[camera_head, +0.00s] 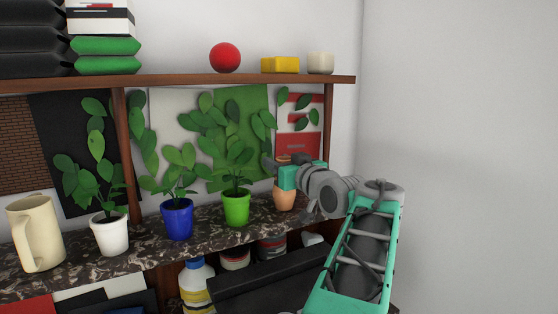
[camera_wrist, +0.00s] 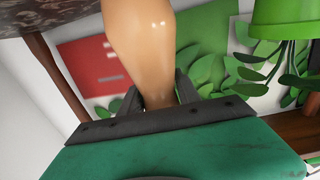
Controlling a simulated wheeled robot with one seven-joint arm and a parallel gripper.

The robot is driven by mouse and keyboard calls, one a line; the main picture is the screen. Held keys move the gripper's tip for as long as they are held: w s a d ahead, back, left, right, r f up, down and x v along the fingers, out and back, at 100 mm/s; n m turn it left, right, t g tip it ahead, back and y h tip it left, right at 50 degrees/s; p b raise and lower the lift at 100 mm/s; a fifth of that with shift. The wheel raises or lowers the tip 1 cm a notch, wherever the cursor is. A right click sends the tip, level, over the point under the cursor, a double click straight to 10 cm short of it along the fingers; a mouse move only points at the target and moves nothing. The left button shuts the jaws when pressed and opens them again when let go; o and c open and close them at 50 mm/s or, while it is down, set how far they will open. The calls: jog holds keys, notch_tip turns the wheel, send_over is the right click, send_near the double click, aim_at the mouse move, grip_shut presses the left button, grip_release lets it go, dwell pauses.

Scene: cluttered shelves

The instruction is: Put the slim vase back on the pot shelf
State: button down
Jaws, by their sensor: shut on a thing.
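The slim vase (camera_head: 284,199) is tan-orange and glossy, with a narrow neck. My gripper (camera_head: 284,162) is at its top, over the right end of the marbled pot shelf (camera_head: 200,243). In the wrist view the fingers (camera_wrist: 158,97) are shut on the neck of the vase (camera_wrist: 142,40), and its base is out of frame. The vase looks upright in the head view, with its base at about the shelf surface. I cannot tell whether it touches.
A green pot (camera_head: 236,209) stands just left of the vase, then a blue pot (camera_head: 177,219), a white pot (camera_head: 110,234) and a cream mug (camera_head: 36,232). A wooden post (camera_head: 328,125) and an upper shelf (camera_head: 200,79) frame the space. A dark box (camera_head: 265,280) is below.

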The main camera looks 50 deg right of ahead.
jog(key=shift+f, duration=0.2)
jog(key=c, duration=0.9)
grip_release()
jog(key=shift+o, duration=0.2)
jog(key=shift+r, duration=0.25)
jog(key=b+v, duration=0.3)
jog(key=v, duration=0.9)
jog(key=shift+d, duration=0.1)
